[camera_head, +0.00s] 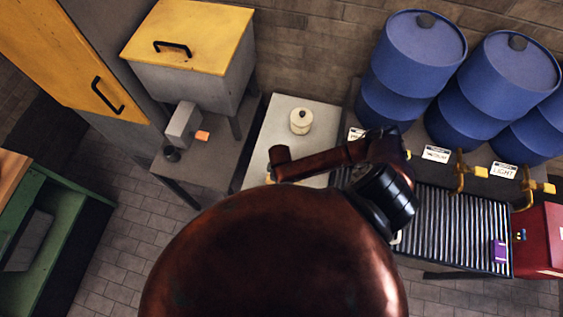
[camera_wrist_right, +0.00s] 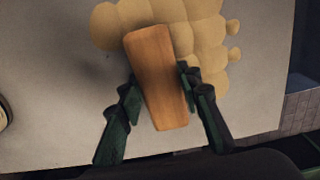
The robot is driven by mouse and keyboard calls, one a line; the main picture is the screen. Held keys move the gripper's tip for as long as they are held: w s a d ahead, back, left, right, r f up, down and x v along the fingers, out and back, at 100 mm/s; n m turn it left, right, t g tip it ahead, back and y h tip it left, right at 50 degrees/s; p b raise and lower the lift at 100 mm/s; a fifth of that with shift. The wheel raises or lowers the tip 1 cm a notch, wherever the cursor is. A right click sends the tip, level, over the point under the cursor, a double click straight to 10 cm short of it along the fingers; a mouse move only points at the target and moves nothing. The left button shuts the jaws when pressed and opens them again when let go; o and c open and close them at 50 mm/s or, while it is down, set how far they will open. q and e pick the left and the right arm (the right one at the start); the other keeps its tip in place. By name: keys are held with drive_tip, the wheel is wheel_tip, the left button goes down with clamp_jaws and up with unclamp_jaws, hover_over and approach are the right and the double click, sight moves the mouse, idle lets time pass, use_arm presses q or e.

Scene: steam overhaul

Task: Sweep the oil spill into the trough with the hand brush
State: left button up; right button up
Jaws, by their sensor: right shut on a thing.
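The hand brush (camera_wrist_right: 160,85) shows in the right wrist view as a wooden block, tilted slightly in the picture. My right gripper (camera_wrist_right: 158,79) is shut on it, one dark finger on each side. The brush's bristles are hidden under the block. The oil spill (camera_wrist_right: 205,48) is a tan, lumpy patch on the pale tabletop, beyond and to the right of the brush. The brush overlaps the spill's near part in the picture; I cannot tell whether they touch. In the head view my copper arm hides most of the work area. I cannot make out the trough clearly. My left gripper is not in view.
To the right are a slatted rack (camera_head: 465,230), blue drums (camera_head: 420,50) with yellow taps, and a red box (camera_head: 545,240). A yellow-lidded bin (camera_head: 190,40) stands at the back left.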

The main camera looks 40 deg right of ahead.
drive_tip(key=shift+s+a+f+p, duration=0.1)
drive_tip(key=shift+s+a+p, duration=1.1)
drive_tip(key=shift+s, duration=0.05)
drive_tip(key=shift+c, duration=0.4)
drive_tip(key=shift+s+a+r+p, duration=0.1)
drive_tip(key=shift+s+a+p, duration=0.3)
drive_tip(key=shift+a+p, duration=0.15)
drive_tip(key=shift+s+a+r+p, duration=0.1)
drive_tip(key=shift+s+a+p, duration=0.25)
drive_tip(key=shift+a+p, duration=0.2)
drive_tip(key=shift+s+a+f+p, duration=0.1)
drive_tip(key=shift+s+a+p, duration=0.55)
drive_tip(key=shift+a, duration=0.2)
drive_tip(key=shift+s+a+f+p, duration=0.1)
drive_tip(key=shift+s+a+p, duration=0.45)
drive_tip(key=shift+s+a, duration=0.25)
drive_tip(key=shift+s+a+f+p, duration=0.1)
drive_tip(key=shift+s+a+p, duration=0.3)
drive_tip(key=shift+s+a, duration=0.35)
drive_tip(key=shift+s+a+p, duration=0.8)
drive_tip(key=shift+a, duration=0.35)
drive_tip(key=shift+a+r+p, duration=0.25)
drive_tip(key=shift+a+p, duration=0.05)
drive_tip(key=shift+p, duration=0.1)
drive_tip(key=shift+r, duration=0.1)
wheel_tip(320, 180, up, 2)
drive_tip(key=shift+r+p, duration=0.15)
drive_tip(key=shift+p, duration=0.4)
drive_tip(key=shift+r, duration=2.25)
